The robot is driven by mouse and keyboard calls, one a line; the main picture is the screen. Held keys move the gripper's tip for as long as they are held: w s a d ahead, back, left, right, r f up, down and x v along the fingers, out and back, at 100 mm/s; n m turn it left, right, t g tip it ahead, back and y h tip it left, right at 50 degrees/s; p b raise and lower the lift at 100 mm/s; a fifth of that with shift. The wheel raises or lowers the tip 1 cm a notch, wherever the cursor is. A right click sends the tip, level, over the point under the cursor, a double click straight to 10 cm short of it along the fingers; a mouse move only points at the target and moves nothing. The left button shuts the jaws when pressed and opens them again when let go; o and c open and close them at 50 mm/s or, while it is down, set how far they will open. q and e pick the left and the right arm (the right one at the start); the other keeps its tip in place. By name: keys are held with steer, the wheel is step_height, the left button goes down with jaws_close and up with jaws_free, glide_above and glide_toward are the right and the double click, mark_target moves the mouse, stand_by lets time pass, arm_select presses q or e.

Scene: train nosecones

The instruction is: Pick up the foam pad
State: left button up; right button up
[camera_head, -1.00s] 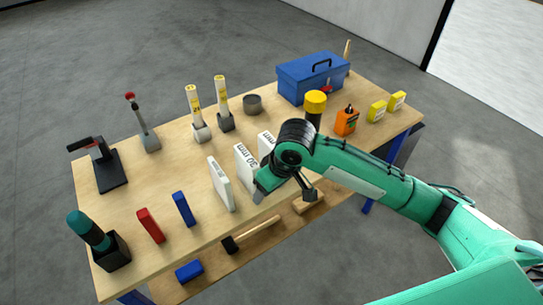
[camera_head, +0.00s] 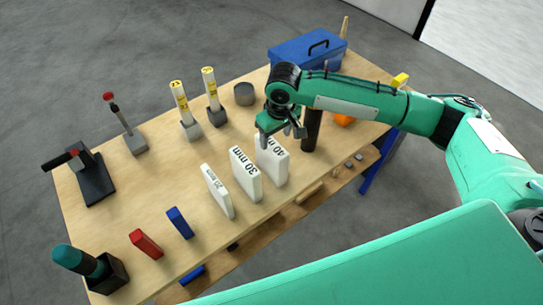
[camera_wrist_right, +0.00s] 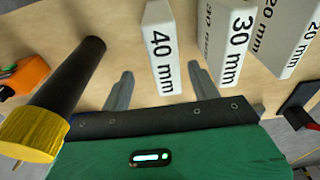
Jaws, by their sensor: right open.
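Three white pads stand on edge on the wooden bench, marked 20 mm (camera_head: 218,192), 30 mm (camera_head: 245,178) and 40 mm (camera_head: 272,165). No label names one as foam. My right gripper (camera_head: 282,138) is at the top of the 40 mm pad, partly covering it. In the right wrist view, the open fingers (camera_wrist_right: 162,80) appear on either side of the 40 mm pad (camera_wrist_right: 162,50), with gaps on both sides. The 30 mm pad (camera_wrist_right: 230,42) stands beside it, to the right there. My left gripper is not in view.
A dark cylinder with a yellow cap (camera_wrist_right: 72,95) stands close to the gripper. An orange item (camera_wrist_right: 27,76) lies beyond it. Blue (camera_head: 180,222) and red (camera_head: 145,243) blocks stand left of the pads. A blue toolbox (camera_head: 305,52) is at the back of the bench (camera_head: 115,212).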

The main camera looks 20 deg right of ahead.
mark_target(272, 144)
steer(key=f, duration=0.1)
steer(key=p, duration=0.1)
steer(key=f, duration=0.1)
steer(key=shift+w+a+f, duration=0.2)
steer(key=shift+a+f, duration=0.05)
steer(key=shift+f, duration=0.1)
steer(key=f, duration=0.1)
steer(key=f+p, duration=0.1)
steer(key=f, duration=0.1)
steer(key=shift+w+a+f+p, duration=0.25)
steer(key=shift+w+a+p, duration=0.05)
steer(key=shift+p, duration=0.05)
steer(key=shift+f, duration=0.3)
steer(key=c, duration=1.2)
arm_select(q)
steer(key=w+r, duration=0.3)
arm_select(e)
jaws_close()
